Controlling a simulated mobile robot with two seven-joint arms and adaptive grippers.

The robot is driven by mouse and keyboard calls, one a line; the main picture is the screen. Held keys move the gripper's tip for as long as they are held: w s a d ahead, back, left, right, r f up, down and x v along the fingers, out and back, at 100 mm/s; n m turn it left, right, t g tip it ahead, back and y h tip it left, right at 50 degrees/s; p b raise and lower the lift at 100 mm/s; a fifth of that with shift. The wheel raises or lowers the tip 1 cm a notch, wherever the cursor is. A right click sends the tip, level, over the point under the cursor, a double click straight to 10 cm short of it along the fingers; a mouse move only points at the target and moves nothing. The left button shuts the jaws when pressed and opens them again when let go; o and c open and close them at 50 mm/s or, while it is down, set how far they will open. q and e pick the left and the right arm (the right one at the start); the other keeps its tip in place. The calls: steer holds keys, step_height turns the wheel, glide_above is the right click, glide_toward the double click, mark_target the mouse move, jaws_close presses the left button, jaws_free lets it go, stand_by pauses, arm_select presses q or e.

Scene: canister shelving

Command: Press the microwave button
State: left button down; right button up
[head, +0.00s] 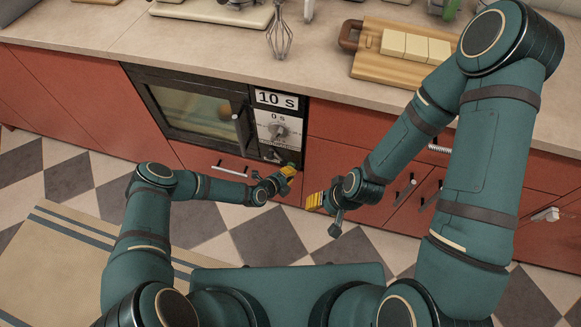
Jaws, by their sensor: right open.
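The microwave (153,99) is built into the red cabinet front below the counter, with a dark door window and a vertical handle. Its control panel (262,125) on the right carries a "10 s" label, a "0 s" reading and a round dial (281,131). The lower end of the panel, where a button may be, is small and partly hidden behind my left gripper. My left gripper (289,170) has yellow fingertips just below the dial; contact and finger opening are unclear. My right gripper (314,202) is open, lower and to the right, in front of the red drawers.
The counter (330,40) above holds a whisk (279,36) and a wooden board (372,70) with pale blocks (416,46). Drawer handles (229,173) stick out below and to the right of the microwave. A striped rug (60,265) lies on the checkered floor.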

stand_by(0.5)
arm_select(q)
steer(key=shift+s+a+p, duration=0.3)
steer(key=shift+s+p, duration=0.15)
steer(key=shift+s, duration=0.3)
steer(key=shift+s+a+p, duration=0.25)
steer(key=shift+s+p, duration=0.15)
steer(key=shift+s, duration=0.4)
steer(key=shift+s+a+p, duration=0.25)
steer(key=shift+s+p, duration=0.15)
steer(key=shift+s, duration=0.4)
steer(key=shift+s+a+p, duration=0.25)
steer(key=shift+s+p, duration=0.15)
steer(key=shift+s, duration=0.4)
